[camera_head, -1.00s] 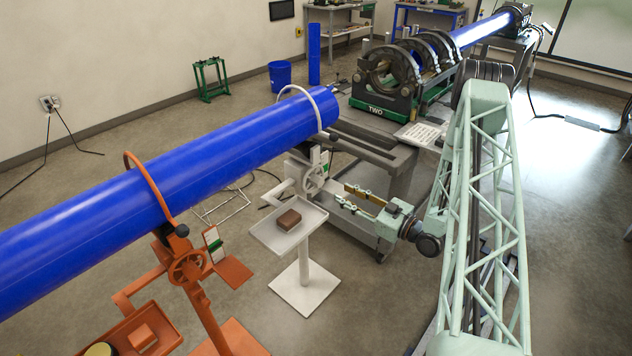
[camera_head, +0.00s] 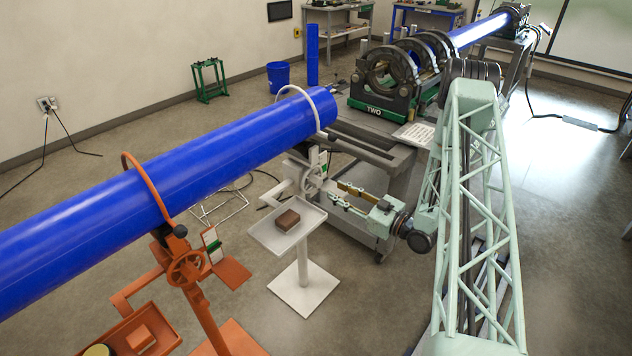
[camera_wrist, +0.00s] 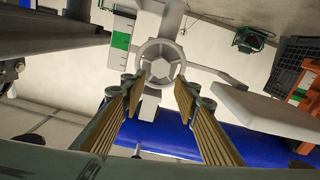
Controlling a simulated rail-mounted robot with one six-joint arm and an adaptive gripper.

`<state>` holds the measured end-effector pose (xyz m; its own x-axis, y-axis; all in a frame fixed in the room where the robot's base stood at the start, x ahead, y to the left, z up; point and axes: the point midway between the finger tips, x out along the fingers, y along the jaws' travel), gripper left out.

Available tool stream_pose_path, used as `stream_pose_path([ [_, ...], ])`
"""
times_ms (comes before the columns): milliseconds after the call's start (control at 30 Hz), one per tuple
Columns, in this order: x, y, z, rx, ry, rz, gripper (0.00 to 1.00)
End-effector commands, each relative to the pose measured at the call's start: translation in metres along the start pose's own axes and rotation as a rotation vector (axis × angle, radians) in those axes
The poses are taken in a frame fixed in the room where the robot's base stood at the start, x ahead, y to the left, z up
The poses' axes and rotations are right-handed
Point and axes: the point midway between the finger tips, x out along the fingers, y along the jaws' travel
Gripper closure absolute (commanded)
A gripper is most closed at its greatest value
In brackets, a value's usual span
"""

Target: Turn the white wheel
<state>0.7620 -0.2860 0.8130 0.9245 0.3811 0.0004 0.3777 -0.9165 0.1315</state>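The white wheel (camera_head: 312,180) is on the white pipe stand under the right end of the thick blue pipe. In the wrist view the wheel (camera_wrist: 160,62) is a round rim with a hub, near the top centre. My gripper (camera_head: 337,193) is close to the wheel on its right side in the head view. In the wrist view my gripper (camera_wrist: 160,88) is open, its two ribbed fingers apart, with the tips near the lower left and lower right of the rim. I cannot tell whether the tips touch the rim.
The white stand's tray (camera_head: 262,238) holds a brown block (camera_head: 288,220). The blue pipe (camera_head: 190,165) lies above the stands. An orange stand (camera_head: 205,310) with its own wheel is at the left. The fusion cart (camera_head: 395,158) is behind my gripper.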

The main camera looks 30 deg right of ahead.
Motion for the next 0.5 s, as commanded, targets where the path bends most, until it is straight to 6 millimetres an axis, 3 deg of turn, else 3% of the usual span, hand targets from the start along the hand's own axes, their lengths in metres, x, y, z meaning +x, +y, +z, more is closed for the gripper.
stream_pose_path([
  [500, 0.055, -0.001, 0.000, -0.001, 0.000, -0.001, 0.72],
])
